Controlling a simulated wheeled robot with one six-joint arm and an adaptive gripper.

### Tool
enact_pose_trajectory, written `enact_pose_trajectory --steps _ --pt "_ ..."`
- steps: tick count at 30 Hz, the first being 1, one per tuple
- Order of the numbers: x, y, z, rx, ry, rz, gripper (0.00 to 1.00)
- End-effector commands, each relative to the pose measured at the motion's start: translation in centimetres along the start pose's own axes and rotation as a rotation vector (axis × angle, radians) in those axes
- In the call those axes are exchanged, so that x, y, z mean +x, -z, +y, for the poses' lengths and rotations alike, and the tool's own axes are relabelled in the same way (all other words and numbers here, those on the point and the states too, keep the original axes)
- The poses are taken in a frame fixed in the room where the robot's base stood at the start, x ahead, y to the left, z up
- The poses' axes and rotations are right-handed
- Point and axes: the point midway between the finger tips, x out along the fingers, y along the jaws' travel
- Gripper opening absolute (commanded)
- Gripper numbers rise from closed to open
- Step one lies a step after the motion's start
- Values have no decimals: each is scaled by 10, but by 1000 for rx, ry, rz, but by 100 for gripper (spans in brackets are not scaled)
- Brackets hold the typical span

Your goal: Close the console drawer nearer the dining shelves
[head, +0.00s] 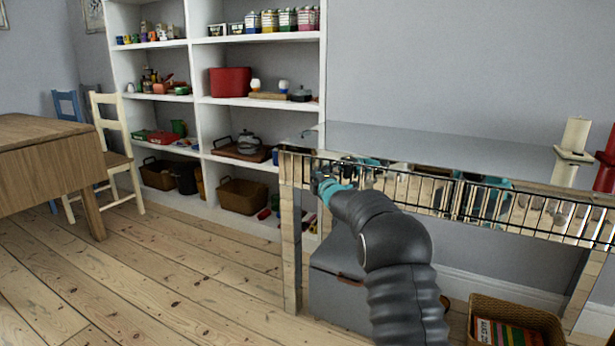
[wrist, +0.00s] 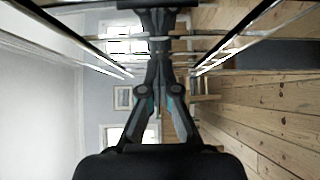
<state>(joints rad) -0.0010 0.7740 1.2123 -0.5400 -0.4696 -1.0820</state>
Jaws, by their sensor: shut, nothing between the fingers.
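The console (head: 420,140) has a grey top and a mirrored front with dark upright bars. Its left end stands beside the white dining shelves (head: 203,130). The drawer front nearer the shelves (head: 298,166) is at that left end; reflections and my arm make its edges hard to see, and I cannot tell how far it stands out. My gripper (head: 320,182) is shut and empty, close in front of this left part of the mirrored front. Whether it touches is unclear. In the wrist view the closed fingers (wrist: 158,52) point at a reflective face.
A wooden table (head: 40,150) and a cream chair (head: 118,150) stand at the left. Below the console are a grey box (head: 335,290) and a wicker basket (head: 515,315) of books. Candle holders (head: 572,165) stand at the right. Floorboards left of the console are clear.

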Motion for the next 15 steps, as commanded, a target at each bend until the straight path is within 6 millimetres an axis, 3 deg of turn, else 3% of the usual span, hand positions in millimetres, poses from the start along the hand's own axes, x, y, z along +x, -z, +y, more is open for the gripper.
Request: enact_pose_trajectory --steps 7,15 --pt "0 -9 6 2 -9 -12 0" --pt "-7 -5 1 2 -10 -15 0"
